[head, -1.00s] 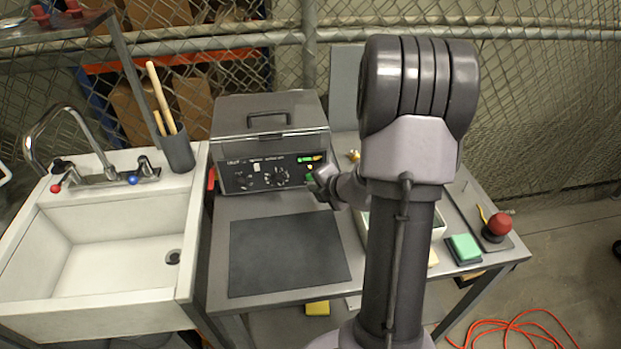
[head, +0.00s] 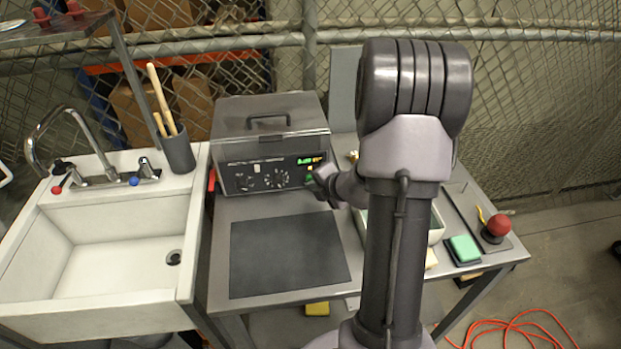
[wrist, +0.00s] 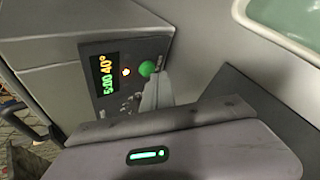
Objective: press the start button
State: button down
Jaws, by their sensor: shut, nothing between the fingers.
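The start button is likely the round green button (wrist: 147,69) on the front panel of a grey lidded tank (head: 268,143). In the wrist view it sits beside a small lit white-orange button (wrist: 126,71) and a display (wrist: 103,74) reading 5:00 and 40°. My gripper (wrist: 158,84) is shut and empty. Its fingertips are right at the green button and overlap its lower right edge in the picture. I cannot tell whether they touch it. In the head view my gripper (head: 318,183) is at the panel's right end, partly hiding it.
A dark mat (head: 290,254) lies clear in front of the tank. A white sink (head: 110,240) stands to the left. On the right are a pale tray (head: 437,232), a green sponge (head: 464,248) and a red knob-like object (head: 498,226). Mesh fencing stands behind.

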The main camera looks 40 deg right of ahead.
jog(key=shift+w+d, duration=0.25)
jog(key=shift+w, duration=0.15)
dwell(0.8)
jog(key=shift+s+a, duration=0.45)
jog(key=shift+s, duration=0.3)
jog(key=shift+s+a+b, duration=0.15)
jog(key=shift+s+a, duration=0.3)
jog(key=shift+s, duration=0.25)
jog(key=shift+s+a+b, duration=0.15)
jog(key=shift+s+a, duration=0.3)
jog(key=shift+s, duration=0.3)
jog(key=shift+s+a+b, duration=0.15)
jog(key=shift+s+a, duration=0.3)
jog(key=shift+s, duration=0.25)
